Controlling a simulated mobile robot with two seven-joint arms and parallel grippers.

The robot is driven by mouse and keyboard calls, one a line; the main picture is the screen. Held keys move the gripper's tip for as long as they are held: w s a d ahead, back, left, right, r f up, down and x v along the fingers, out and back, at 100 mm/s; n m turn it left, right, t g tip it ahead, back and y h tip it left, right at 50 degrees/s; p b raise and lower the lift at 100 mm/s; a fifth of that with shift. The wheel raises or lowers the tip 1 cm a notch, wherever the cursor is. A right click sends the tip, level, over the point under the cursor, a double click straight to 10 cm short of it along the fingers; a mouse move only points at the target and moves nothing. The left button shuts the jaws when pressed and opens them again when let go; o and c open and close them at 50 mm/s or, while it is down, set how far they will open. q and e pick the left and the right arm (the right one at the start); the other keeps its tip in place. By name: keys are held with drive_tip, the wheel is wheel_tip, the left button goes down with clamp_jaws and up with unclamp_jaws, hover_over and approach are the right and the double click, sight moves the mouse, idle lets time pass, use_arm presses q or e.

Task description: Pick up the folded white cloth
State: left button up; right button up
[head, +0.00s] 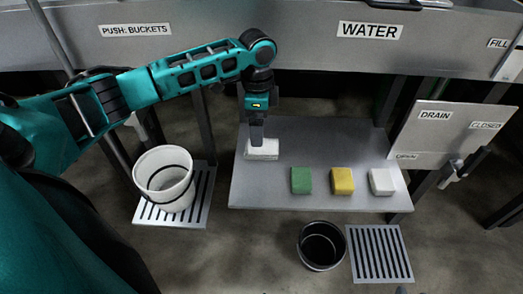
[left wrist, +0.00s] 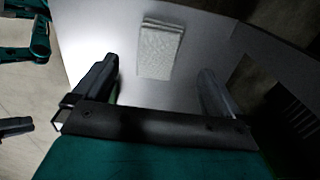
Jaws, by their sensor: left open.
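The folded white cloth (head: 262,152) lies on the grey metal table near its left side. In the left wrist view the cloth (left wrist: 160,52) shows as a stacked, textured white rectangle, ahead of and between the two fingers. My left gripper (head: 257,135) points down just above the cloth and hides part of its back edge in the head view. In the left wrist view the left gripper (left wrist: 157,72) is open, with nothing between its fingers.
Green (head: 301,181), yellow (head: 342,181) and white (head: 382,182) blocks sit in a row on the table (head: 330,140). A white bucket (head: 164,172) stands left on a grate. A black bucket (head: 321,246) stands in front. A DRAIN panel (head: 455,130) is at right.

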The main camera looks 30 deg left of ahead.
use_arm(q)
wheel_tip(320, 180, down, 7)
drive_tip(key=shift+s+a+b, duration=0.1)
drive_tip(key=shift+b, duration=1.05)
drive_tip(key=shift+r, duration=0.1)
drive_tip(key=c, duration=1.1)
wheel_tip(320, 180, up, 10)
drive_tip(key=p, duration=0.3)
